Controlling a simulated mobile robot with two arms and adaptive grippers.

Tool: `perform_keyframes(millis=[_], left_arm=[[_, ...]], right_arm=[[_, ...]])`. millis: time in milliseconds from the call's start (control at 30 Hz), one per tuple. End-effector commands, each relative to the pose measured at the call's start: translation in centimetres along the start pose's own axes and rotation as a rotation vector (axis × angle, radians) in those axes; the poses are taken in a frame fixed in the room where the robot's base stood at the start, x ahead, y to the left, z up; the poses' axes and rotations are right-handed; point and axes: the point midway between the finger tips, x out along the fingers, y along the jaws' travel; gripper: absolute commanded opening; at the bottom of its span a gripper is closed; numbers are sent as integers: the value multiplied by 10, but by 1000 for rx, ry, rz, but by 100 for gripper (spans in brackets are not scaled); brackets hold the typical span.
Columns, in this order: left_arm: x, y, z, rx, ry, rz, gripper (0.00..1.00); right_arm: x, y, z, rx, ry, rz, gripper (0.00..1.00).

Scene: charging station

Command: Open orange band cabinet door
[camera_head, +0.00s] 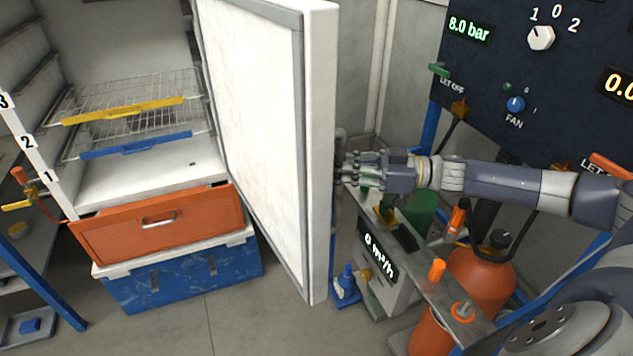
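The cabinet's white door (255,110) stands swung wide open, with its inner face towards me and its free edge (321,150) near the middle of the view. No orange band shows on the visible side; the outer face is hidden. My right gripper (352,170) reaches in from the right to the outer side of the door, just past its edge. Its fingertips are partly hidden, and a grey part beside them may be the handle. I cannot tell whether they grip it. My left gripper is not in view.
The cabinet holds wire racks with a yellow front bar (125,111) and a blue one (137,143). An orange drawer (160,222) and a blue crate (180,282) are below. A dark control panel (530,90) and orange cylinders (478,275) stand right. Floor in front is clear.

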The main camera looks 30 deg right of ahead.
Motion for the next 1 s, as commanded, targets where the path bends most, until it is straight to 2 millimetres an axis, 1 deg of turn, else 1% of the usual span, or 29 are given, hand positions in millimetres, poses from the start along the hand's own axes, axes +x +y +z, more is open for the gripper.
perform_keyframes(millis=[33, 300, 767, 800, 867, 900, 1000], left_arm=[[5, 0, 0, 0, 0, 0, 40], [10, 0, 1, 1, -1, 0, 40], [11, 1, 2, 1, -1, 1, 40], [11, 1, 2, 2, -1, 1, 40], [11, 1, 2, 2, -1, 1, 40], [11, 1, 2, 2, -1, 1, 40], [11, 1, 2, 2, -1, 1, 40]], right_arm=[[-4, 2, 7, 4, -5, -15, 0], [-16, 14, 6, 7, -6, -53, 0], [-19, 15, 6, 9, -7, -62, 0], [-19, 15, 6, 9, -7, -62, 12], [-19, 15, 6, 9, -7, -62, 26], [-19, 16, 5, 8, -6, -61, 34], [-19, 17, 4, 6, -4, -58, 34]])
